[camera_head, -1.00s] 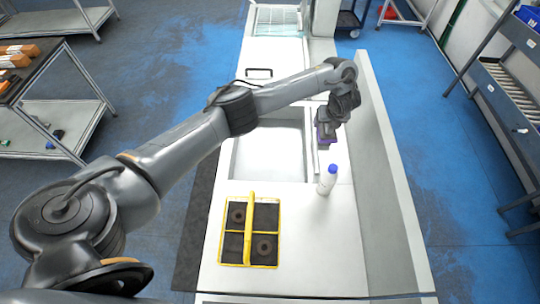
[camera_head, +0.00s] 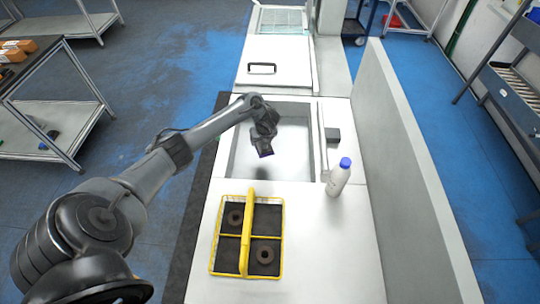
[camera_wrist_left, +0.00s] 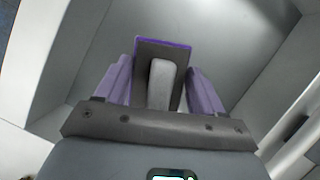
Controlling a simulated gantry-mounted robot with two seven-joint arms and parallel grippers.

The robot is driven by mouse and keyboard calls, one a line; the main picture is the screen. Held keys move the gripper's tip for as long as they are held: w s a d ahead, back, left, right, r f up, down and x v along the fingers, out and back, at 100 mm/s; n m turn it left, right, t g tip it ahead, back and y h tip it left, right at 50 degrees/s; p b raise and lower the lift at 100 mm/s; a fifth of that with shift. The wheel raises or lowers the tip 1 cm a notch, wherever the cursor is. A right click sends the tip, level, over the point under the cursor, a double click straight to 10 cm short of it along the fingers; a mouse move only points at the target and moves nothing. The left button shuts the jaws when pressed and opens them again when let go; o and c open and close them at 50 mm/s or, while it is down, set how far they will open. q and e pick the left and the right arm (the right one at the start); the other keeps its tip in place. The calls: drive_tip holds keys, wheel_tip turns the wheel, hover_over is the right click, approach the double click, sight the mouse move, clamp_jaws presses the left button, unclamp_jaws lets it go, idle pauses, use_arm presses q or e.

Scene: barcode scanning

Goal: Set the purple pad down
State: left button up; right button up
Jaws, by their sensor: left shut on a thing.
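My left gripper (camera_head: 265,143) hangs over the recessed basin (camera_head: 237,152) in the white counter. The purple pad (camera_head: 266,154) shows just below it as a small dark piece with a purple edge. In the left wrist view the purple-lined fingers of the left gripper (camera_wrist_left: 162,90) are shut around the grey handle of the pad (camera_wrist_left: 163,42). The pad is dark grey on top with a purple far edge. A dark shadow lies on the basin floor below, and the pad appears clear of the floor. My right gripper is not in view.
A white bottle with a blue cap (camera_head: 338,178) stands right of the basin's near corner. A yellow wire caddy (camera_head: 246,234) with dark round items sits nearer. A dark block (camera_head: 333,135) lies by the basin's right edge. A tall white wall (camera_head: 405,170) runs along the right.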

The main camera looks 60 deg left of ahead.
sight(265, 149)
use_arm(q)
wheel_tip(265, 149, down, 10)
drive_tip(key=b, duration=0.2)
drive_tip(key=shift+s+b, duration=0.1)
drive_tip(key=shift+b, duration=0.3)
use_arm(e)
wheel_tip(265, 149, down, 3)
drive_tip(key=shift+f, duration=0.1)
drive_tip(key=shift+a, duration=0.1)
use_arm(q)
drive_tip(key=shift+f, duration=0.2)
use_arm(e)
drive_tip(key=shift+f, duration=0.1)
use_arm(q)
drive_tip(key=o, duration=1)
drive_tip(key=shift+r, duration=0.2)
drive_tip(key=p+v, duration=0.5)
drive_tip(key=v, duration=0.5)
drive_tip(key=shift+d+r, duration=0.2)
drive_tip(key=shift+r, duration=0.2)
drive_tip(key=shift+d+r, duration=0.2)
drive_tip(key=shift+r, duration=0.3)
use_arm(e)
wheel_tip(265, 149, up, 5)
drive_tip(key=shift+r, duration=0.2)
